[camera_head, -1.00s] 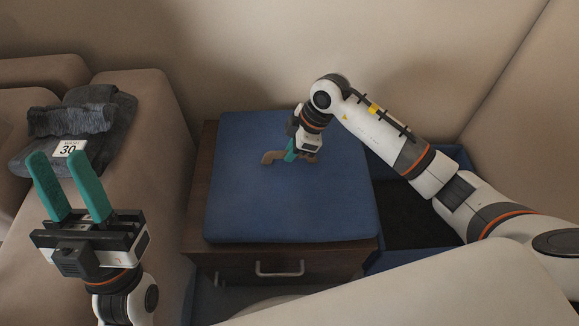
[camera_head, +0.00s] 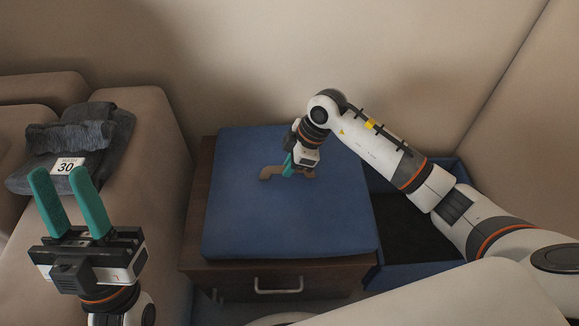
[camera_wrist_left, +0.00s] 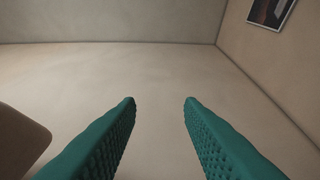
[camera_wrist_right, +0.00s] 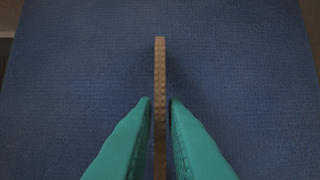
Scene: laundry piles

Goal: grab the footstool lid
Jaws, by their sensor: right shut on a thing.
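The footstool lid (camera_head: 265,225) is a flat, square blue panel with a brown handle (camera_head: 270,173) on top. It lies on a dark brown bedside cabinet (camera_head: 196,240). My right gripper (camera_head: 288,169) is shut on the handle from above. In the right wrist view its fingers (camera_wrist_right: 159,101) stand on either side of the handle (camera_wrist_right: 160,60), with the blue lid (camera_wrist_right: 75,70) behind. My left gripper (camera_head: 70,178) is open and empty at the left, in front of the sofa. In the left wrist view its fingers (camera_wrist_left: 160,100) are apart with nothing between them.
The open blue footstool box (camera_head: 400,276), dark inside, stands right of the cabinet, partly behind my right arm. A beige sofa (camera_head: 150,140) with a dark grey folded garment (camera_head: 105,125) and a "30" card (camera_head: 66,166) is at left. Walls close off the back and right.

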